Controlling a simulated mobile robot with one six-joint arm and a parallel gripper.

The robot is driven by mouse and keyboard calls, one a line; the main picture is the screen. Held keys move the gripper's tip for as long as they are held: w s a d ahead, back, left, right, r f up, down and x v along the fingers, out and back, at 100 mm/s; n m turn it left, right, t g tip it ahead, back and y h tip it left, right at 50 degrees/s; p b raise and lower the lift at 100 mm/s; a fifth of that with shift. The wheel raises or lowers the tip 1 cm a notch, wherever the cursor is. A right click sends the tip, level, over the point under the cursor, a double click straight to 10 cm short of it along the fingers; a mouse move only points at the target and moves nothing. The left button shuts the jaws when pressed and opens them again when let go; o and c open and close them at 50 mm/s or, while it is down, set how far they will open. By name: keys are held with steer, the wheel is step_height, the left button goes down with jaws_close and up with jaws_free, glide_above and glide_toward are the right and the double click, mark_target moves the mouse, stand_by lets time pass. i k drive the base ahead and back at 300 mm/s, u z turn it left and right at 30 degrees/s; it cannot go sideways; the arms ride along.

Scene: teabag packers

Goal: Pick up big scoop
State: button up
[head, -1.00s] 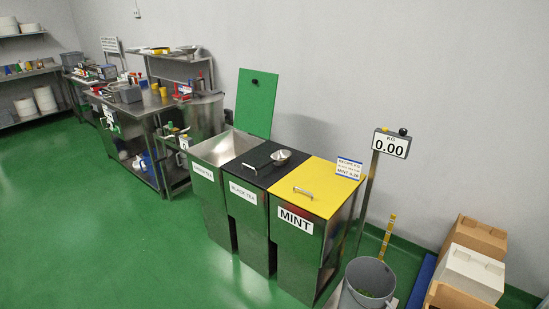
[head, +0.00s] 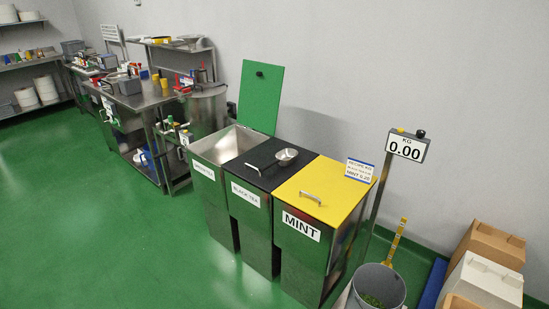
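A round metal scoop or bowl (head: 287,157) rests on the black lid (head: 262,172) of the middle bin, labelled BLACK TEA. I cannot tell its exact size or see a clear handle. Other shallow metal pieces (head: 190,39) lie on the upper shelf at the back left, too small to identify. My gripper is not in view.
The left bin (head: 208,178) is open, its green lid (head: 259,96) upright. Cartons (head: 485,281) stand far right. Green floor is clear at left.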

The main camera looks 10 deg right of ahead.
mark_target(285, 157)
steer(key=u, duration=0.5)
steer(key=i, duration=0.55)
steer(key=u, duration=0.85)
steer(key=i, duration=0.65)
steer(key=u, duration=0.35)
